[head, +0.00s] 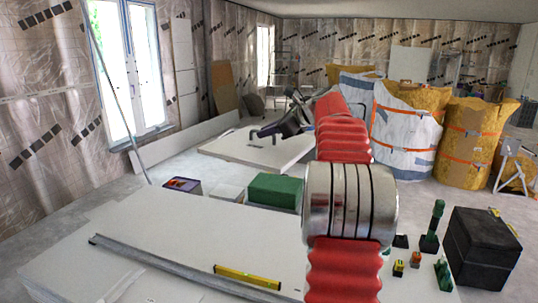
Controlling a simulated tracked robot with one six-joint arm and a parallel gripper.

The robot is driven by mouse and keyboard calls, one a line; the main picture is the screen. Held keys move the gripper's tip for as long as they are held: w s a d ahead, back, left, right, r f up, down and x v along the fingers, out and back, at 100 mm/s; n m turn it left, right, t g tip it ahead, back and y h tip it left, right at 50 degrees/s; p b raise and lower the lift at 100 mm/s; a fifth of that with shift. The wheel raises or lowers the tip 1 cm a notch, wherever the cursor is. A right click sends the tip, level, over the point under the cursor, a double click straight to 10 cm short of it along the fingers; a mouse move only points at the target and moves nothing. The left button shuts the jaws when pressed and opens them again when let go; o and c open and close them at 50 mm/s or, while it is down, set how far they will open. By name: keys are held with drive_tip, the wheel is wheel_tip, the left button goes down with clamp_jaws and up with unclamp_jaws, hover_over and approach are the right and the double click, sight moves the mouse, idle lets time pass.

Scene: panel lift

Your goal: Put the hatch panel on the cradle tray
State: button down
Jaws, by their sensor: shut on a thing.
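A pale flat panel (222,146), which looks like the hatch panel, lies roughly level beyond the front boards, left of my red arm. It has small dark fittings on its top. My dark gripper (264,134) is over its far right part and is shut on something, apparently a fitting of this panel. The fingertips are small and dark, so the exact grip is unclear. My arm hides the panel's right end. I cannot tell whether the panel rests on something or hangs clear. I cannot pick out the cradle tray with certainty.
White boards (160,235) in front carry a metal rail (180,268) and a yellow level (247,277). A black case (482,248) and small tools stand right. Large sacks (405,133) stand behind right.

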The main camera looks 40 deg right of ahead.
drive_tip(key=s+a+r+m+h, duration=0.1)
drive_tip(key=s+a+r, duration=0.1)
drive_tip(key=r, duration=0.5)
drive_tip(key=s+a+r+m+h, duration=0.1)
drive_tip(key=s+a+r, duration=0.2)
drive_tip(key=r, duration=0.4)
drive_tip(key=s+a+r+h, duration=0.1)
drive_tip(key=s+a+r, duration=0.2)
drive_tip(key=r, duration=0.5)
drive_tip(key=shift+a+m, duration=0.4)
drive_tip(key=shift+a, duration=0.25)
drive_tip(key=shift+s, duration=0.1)
